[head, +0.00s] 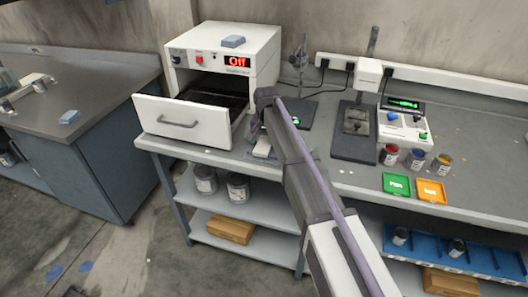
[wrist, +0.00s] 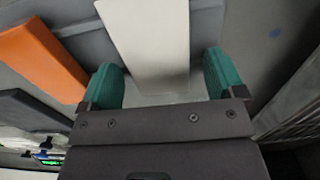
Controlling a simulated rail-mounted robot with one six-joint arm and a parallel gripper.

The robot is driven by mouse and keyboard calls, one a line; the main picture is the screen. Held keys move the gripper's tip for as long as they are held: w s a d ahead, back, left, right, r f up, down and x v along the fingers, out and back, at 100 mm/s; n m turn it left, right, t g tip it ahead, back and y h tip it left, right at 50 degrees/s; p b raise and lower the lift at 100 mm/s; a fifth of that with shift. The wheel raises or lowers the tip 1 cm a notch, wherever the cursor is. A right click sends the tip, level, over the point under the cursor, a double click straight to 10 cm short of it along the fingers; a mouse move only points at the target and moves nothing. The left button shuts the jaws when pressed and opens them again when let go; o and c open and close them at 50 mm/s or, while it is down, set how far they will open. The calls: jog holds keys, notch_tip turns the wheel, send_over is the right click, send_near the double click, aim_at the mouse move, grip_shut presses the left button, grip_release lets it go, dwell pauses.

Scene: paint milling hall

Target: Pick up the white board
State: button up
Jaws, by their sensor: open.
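The white board (wrist: 148,40) is a pale flat strip in the wrist view, running from the top edge down between my fingers. In the head view a small pale piece, likely the same board (head: 262,147), shows at the bench's front edge, right of the open drawer. My gripper (wrist: 163,70) is open, with one teal finger on each side of the board. A narrow gap shows beside each finger; I cannot tell how far the board lies in depth. In the head view my arm hides most of the gripper.
The oven's white drawer (head: 182,121) stands open close to the left of my arm. An orange block (wrist: 42,58) shows left in the wrist view.

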jog(key=c, duration=1)
jog(key=shift+r, duration=0.1)
